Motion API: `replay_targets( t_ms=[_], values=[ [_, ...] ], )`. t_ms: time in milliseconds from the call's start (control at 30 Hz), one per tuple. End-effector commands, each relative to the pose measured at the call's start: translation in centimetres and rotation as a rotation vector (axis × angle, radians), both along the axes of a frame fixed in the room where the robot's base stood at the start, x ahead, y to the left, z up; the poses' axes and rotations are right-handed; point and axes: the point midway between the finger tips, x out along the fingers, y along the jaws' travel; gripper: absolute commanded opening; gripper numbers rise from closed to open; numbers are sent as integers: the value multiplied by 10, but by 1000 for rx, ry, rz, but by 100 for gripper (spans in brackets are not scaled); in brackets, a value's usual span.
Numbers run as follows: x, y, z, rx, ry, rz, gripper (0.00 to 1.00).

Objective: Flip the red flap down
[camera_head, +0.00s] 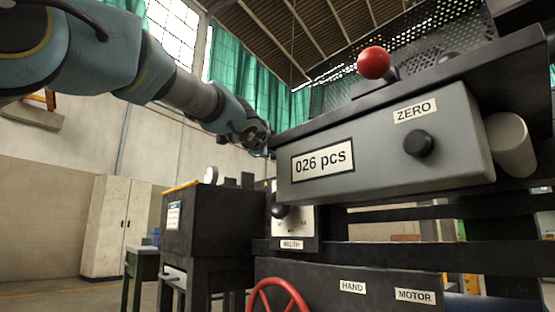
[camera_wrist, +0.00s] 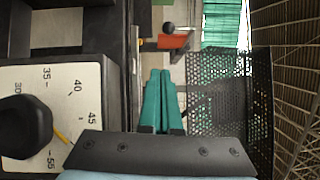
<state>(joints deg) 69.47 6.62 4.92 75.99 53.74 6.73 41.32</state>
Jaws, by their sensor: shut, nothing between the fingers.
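A small orange-red plate (camera_wrist: 173,41), which looks like the red flap, shows at the top middle of the wrist view, beside a round black knob (camera_wrist: 168,27). The plate lies beyond my fingertips, with a visible gap between them. I cannot pick out the flap in the head view. My gripper (camera_wrist: 160,72) has its two teal fingers together, with nothing between them. In the head view my gripper (camera_head: 266,150) is at the end of the arm, near the left end of the grey counter box (camera_head: 380,150), partly dark and hard to make out.
The wrist view shows a dial plate (camera_wrist: 85,85) with a black knob (camera_wrist: 25,127) at left and a perforated guard (camera_wrist: 225,100) at right. The head view shows a red ball handle (camera_head: 373,62), a red handwheel (camera_head: 279,297) and a dark machine block (camera_head: 208,225).

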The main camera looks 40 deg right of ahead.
Motion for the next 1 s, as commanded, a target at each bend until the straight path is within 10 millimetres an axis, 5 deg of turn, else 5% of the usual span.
replay_targets(
  t_ms=[200,833,1000],
  values=[
    [-11,18,-3,1,1,0,0],
    [-11,20,-3,1,1,0,0],
    [13,29,-25,17,73,44,0]
  ],
)
